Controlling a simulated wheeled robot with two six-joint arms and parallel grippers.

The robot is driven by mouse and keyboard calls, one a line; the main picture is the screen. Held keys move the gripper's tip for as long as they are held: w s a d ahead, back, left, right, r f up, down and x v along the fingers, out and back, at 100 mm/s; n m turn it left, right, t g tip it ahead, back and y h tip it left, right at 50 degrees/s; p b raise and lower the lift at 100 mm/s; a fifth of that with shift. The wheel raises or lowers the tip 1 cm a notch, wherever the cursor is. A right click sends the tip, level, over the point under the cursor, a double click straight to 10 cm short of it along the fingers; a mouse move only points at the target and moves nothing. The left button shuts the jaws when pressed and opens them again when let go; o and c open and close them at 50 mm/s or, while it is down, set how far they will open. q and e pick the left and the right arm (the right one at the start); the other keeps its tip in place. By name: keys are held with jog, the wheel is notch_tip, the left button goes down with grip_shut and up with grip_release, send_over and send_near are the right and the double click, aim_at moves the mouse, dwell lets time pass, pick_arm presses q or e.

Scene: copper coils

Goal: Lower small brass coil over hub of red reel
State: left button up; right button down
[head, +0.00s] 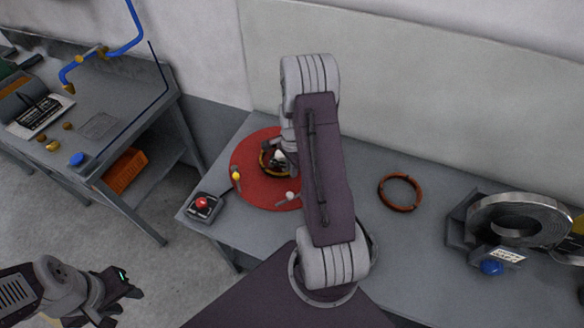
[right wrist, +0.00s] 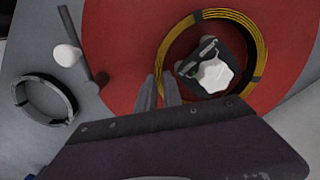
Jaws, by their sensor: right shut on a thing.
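The red reel (head: 248,184) lies flat on the grey bench and fills much of the right wrist view (right wrist: 120,60). Its dark hub with a pale top (right wrist: 213,75) shows inside the ring of the small brass coil (right wrist: 265,45). My right gripper (right wrist: 159,98) is shut on the coil's left edge in that view. The coil encircles the hub as seen from above; its height over the reel is unclear. In the head view my right arm partly hides the coil (head: 263,161). My left gripper (head: 125,288) is low at the left, away from the bench; its jaw opening is unclear.
A copper coil (head: 383,195) lies on the bench right of my arm. A metal strip roll (head: 490,222) stands farther right. A red-button box (head: 203,204) sits at the bench's left corner.

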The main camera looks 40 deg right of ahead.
jog(key=shift+r, duration=0.15)
jog(key=c, duration=1.4)
grip_release()
jog(key=shift+s, duration=0.1)
